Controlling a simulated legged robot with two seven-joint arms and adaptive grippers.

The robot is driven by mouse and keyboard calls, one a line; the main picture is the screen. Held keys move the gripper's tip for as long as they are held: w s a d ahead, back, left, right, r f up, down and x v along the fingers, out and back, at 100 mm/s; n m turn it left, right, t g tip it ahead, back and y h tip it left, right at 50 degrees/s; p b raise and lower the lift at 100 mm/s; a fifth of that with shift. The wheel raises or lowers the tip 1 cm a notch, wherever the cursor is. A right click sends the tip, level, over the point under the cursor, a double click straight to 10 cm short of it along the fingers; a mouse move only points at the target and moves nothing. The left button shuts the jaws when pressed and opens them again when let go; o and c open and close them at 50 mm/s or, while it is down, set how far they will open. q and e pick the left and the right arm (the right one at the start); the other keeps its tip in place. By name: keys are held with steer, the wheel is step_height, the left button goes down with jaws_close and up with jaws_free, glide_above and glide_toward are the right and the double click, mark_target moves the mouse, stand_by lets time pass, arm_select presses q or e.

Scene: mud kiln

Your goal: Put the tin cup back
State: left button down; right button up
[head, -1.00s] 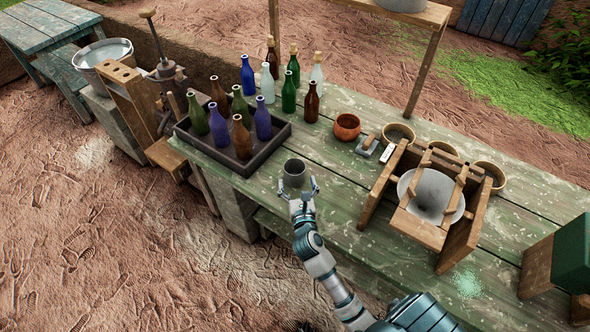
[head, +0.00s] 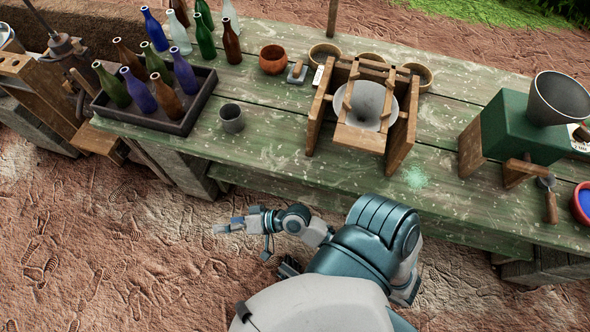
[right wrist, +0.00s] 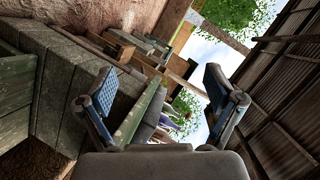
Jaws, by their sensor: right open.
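The tin cup (head: 232,118), small, grey and cylindrical, stands upright on the green bench (head: 275,165), just right of the dark bottle tray, near the front edge. My right gripper (head: 240,241) is open and empty. It is in front of the bench's front edge, over the dirt, clearly apart from the cup. In the right wrist view, its two fingers (right wrist: 160,100) are spread wide with nothing between them. The cup cannot be made out there. My left gripper is not in view.
The dark tray (head: 160,118) holds several bottles, with more bottles behind it. An orange bowl (head: 273,59), a wooden frame with a funnel (head: 367,105) and a green box mill (head: 520,128) stand along the bench. The bench front right of the cup is clear.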

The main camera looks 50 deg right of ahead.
steer(key=s+d+f+n+g+h, duration=0.6)
steer(key=s+d+f+g+h, duration=0.2)
steer(key=s+d+f, duration=0.3)
steer(key=s+f+g, duration=0.1)
steer(key=s+f, duration=0.1)
steer(key=s, duration=0.2)
steer(key=shift+s+d+f+n+h, duration=0.3)
steer(key=shift+s+d+n, duration=0.05)
steer(key=shift+d+n, duration=0.05)
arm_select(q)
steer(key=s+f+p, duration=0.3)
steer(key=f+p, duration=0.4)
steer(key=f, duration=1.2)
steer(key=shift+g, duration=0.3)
arm_select(e)
steer(key=s+f, duration=0.3)
steer(key=f, duration=1.6)
steer(key=shift+g, duration=0.3)
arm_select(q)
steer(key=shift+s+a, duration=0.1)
arm_select(e)
steer(key=shift+s, duration=0.1)
